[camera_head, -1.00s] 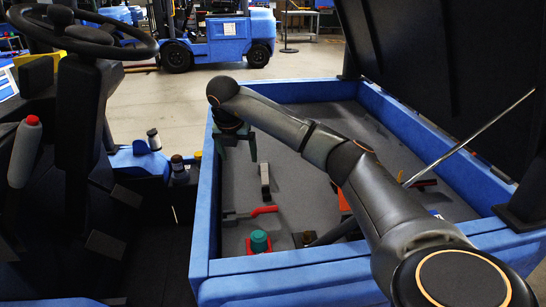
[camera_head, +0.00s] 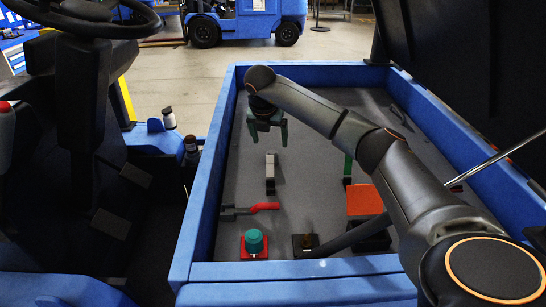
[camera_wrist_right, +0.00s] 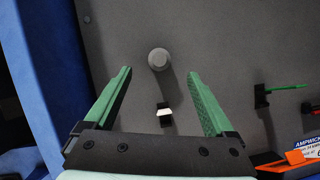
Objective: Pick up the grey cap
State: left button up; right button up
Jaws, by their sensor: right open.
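The grey cap (camera_wrist_right: 158,59) is a small round grey piece on the dark grey floor of the blue-walled bin. In the right wrist view it lies between and slightly beyond the tips of my right gripper (camera_wrist_right: 160,73), and neither finger seems to touch it. I cannot make out the cap in the head view; the gripper probably hides it. My right gripper (camera_head: 268,138) has green fingers, is open and empty, and points down over the bin's far left part. My left gripper is not in view.
A white-and-black piece (camera_wrist_right: 164,113) stands on the near side of the cap. The blue bin wall (camera_wrist_right: 40,80) is to the left. A green-handled piece (camera_wrist_right: 288,87) and an orange box (camera_head: 365,200) are to the right. A red-handled tool (camera_head: 262,207) and teal knob (camera_head: 254,241) are nearer.

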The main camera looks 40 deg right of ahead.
aim_at(272, 152)
jog(key=x, duration=0.3)
jog(key=shift+d+f, duration=0.1)
jog(key=shift+f, duration=0.2)
jog(key=shift+x, duration=2.4)
jog(key=shift+w, duration=0.1)
jog(key=c, duration=0.9)
jog(key=shift+r, duration=0.15)
